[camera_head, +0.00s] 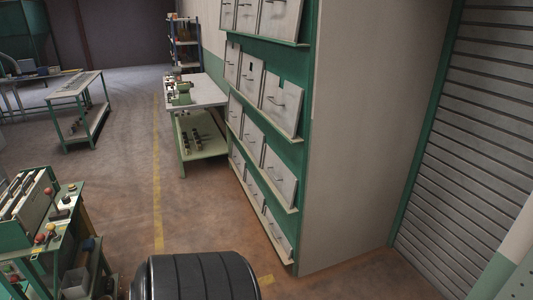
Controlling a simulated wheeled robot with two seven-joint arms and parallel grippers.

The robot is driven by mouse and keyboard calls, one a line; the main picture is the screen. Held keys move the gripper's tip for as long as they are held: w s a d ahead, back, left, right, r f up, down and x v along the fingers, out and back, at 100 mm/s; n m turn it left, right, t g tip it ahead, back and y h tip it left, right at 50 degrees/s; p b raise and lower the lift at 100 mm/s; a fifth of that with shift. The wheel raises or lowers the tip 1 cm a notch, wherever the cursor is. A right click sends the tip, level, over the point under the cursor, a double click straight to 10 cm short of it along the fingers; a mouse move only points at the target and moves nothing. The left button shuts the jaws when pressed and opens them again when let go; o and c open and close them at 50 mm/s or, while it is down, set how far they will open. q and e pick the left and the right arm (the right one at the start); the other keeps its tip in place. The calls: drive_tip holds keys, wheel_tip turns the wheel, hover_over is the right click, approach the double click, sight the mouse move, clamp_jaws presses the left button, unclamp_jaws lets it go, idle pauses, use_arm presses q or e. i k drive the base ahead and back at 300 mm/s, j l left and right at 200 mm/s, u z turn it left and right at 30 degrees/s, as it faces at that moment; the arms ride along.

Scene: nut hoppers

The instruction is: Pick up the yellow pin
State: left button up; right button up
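I cannot make out a yellow pin with certainty. A small yellow spot (72,187), perhaps a knob or pin top, shows on the green-framed bench (78,220) at the lower left. It is too small to tell its shape. Neither of my grippers is in view.
A tall green and grey cabinet with hopper fronts (281,105) stands right of centre. A bench with a green machine (180,92) is behind it, and a low table (75,84) is at the far left. Floor (130,165) along the yellow line is clear. A shutter (475,130) closes the right.

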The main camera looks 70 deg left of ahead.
sight(51, 228)
drive_tip(key=u, duration=3.8)
drive_tip(key=i+l, duration=0.2)
drive_tip(key=i+z, duration=0.05)
